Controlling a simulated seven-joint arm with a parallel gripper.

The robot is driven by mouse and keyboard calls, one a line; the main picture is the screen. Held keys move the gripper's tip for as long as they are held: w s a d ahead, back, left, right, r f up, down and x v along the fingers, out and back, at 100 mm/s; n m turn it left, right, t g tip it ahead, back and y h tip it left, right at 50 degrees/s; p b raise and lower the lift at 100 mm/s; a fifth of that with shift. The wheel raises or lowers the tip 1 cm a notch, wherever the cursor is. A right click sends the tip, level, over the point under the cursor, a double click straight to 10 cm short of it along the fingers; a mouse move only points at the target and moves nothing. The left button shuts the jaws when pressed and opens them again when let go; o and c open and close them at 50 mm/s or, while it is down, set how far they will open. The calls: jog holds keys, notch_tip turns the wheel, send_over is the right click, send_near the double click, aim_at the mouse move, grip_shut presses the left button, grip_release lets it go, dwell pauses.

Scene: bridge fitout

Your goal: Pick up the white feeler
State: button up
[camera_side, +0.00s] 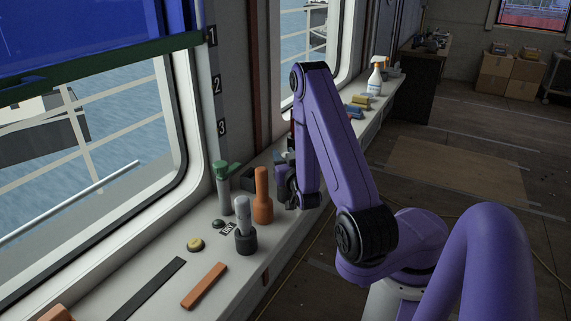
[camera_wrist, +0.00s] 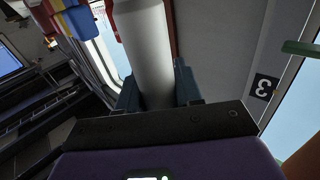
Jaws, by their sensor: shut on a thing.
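A smooth white cylinder, which I take to be the white feeler (camera_wrist: 148,45), stands between the two blue-grey fingers of my gripper (camera_wrist: 158,85) in the wrist view. The fingers are closed on its sides. Its far end runs out of the top of the picture. In the side view my gripper (camera_side: 288,182) is low over the sill, behind the orange upright cylinder. The held piece is mostly hidden there by my gripper and arm.
A yellow disc (camera_side: 195,244) and flat strips lie nearer. A spray bottle (camera_side: 375,78) stands farther back.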

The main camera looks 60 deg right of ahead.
jog(key=shift+r, duration=0.1)
notch_tip(320, 180, up, 10)
dwell(0.9)
jog(key=o, duration=0.3)
grip_shut()
jog(key=w+r+n+t+y, duration=0.1)
jog(key=w+n+t+y, duration=0.3)
jog(key=w, duration=0.8)
jog(key=shift+w+a+r+n+t+y, duration=0.35)
jog(key=shift+n+y, duration=0.65)
jog(key=shift+y, duration=1.1)
jog(key=shift+s+f, duration=0.1)
